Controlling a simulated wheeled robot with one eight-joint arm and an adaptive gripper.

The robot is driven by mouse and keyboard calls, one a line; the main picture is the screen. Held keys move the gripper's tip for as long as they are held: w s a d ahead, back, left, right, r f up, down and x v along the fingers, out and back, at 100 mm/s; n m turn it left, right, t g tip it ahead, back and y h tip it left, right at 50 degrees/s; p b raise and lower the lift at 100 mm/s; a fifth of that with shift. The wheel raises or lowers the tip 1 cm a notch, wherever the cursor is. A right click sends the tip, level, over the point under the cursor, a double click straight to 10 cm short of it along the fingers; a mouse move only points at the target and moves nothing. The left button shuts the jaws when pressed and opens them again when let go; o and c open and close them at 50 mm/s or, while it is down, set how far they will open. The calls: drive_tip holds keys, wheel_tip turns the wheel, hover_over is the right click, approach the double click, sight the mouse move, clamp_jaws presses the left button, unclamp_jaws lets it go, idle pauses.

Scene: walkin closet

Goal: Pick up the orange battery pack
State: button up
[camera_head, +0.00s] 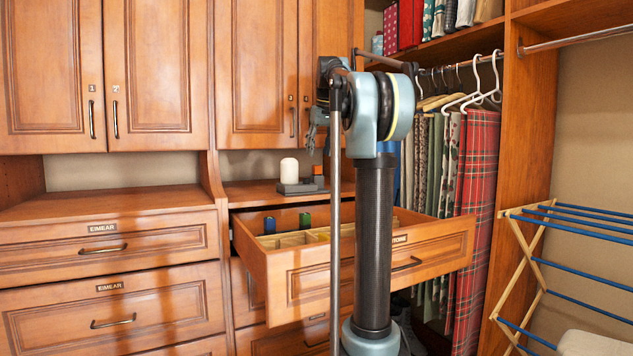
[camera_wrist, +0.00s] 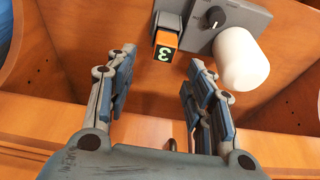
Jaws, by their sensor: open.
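The orange battery pack (camera_wrist: 172,40) is a small block with an orange body and a dark end showing a lit green digit. In the wrist view it sits at top centre, against the grey device (camera_wrist: 225,18) with a dark knob. In the head view a small orange patch (camera_head: 319,182) shows beside the grey base on the counter. My gripper (camera_wrist: 160,68) is open and empty, its two fingers apart on either side of the view, with the pack beyond the tips. In the head view my gripper (camera_head: 315,125) is above the counter, partly hidden by my arm.
A white rounded cylinder (camera_wrist: 242,60) stands at the device, also seen in the head view (camera_head: 289,168). A divided drawer (camera_head: 290,285) is pulled out below the counter, holding green and blue items. Cabinet doors (camera_head: 255,75) rise above; hanging clothes (camera_head: 445,165) are at right.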

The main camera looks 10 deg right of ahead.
drive_tip(key=shift+s+x, duration=0.15)
drive_tip(key=shift+x, duration=0.9)
drive_tip(key=shift+s+x, duration=0.15)
drive_tip(key=shift+x, duration=0.95)
drive_tip(key=shift+s+x, duration=0.2)
drive_tip(key=shift+x, duration=0.85)
drive_tip(key=shift+f, duration=0.15)
clamp_jaws()
